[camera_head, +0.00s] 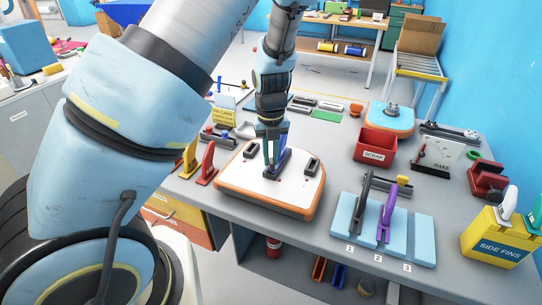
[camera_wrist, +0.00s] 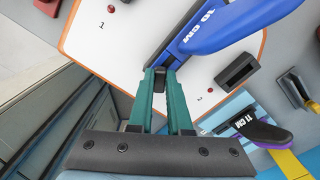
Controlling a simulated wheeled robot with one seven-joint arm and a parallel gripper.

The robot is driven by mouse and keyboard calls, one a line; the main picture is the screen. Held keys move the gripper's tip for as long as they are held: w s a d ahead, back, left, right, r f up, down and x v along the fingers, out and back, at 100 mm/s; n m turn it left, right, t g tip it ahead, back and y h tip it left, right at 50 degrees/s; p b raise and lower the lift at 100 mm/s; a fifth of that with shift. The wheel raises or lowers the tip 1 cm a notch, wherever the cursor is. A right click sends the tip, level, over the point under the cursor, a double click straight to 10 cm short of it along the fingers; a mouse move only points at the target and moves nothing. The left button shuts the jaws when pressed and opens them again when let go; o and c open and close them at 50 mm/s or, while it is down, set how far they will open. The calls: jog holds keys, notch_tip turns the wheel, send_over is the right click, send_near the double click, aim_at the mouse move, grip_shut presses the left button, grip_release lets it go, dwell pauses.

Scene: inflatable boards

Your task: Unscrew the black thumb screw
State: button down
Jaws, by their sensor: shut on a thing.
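My gripper (camera_wrist: 160,78) reaches down over the white board with the orange rim (camera_head: 232,174). Its two green fingers are shut on the black thumb screw (camera_wrist: 160,76), seen between the fingertips in the wrist view. The screw sits at the near end of the black base under the blue fin (camera_wrist: 225,27), marked "10 CM". In the head view my gripper (camera_head: 269,163) stands beside the blue fin (camera_head: 282,162) at the board's middle. The fingers hide the screw in the head view.
Two black side boxes (camera_head: 311,166) stand on the board. A light-blue numbered rack (camera_head: 420,240) with a purple fin (camera_head: 387,213) lies at right. A red SCRAP bin (camera_head: 375,146) stands behind it.

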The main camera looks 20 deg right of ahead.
aim_at(270, 160)
jog(key=shift+s+a+f+n, duration=0.1)
jog(key=shift+a+f+n, duration=0.05)
jog(key=shift+n, duration=0.4)
jog(key=shift+s+a+f+n, duration=0.1)
jog(key=shift+n, duration=0.45)
jog(key=shift+r+n, duration=0.1)
jog(key=shift+n, duration=0.2)
jog(key=c, duration=0.8)
grip_release()
jog(key=shift+w+d+r, duration=0.1)
jog(key=shift+w+d, duration=0.05)
jog(key=shift+o, duration=0.2)
jog(key=shift+r, duration=2.55)
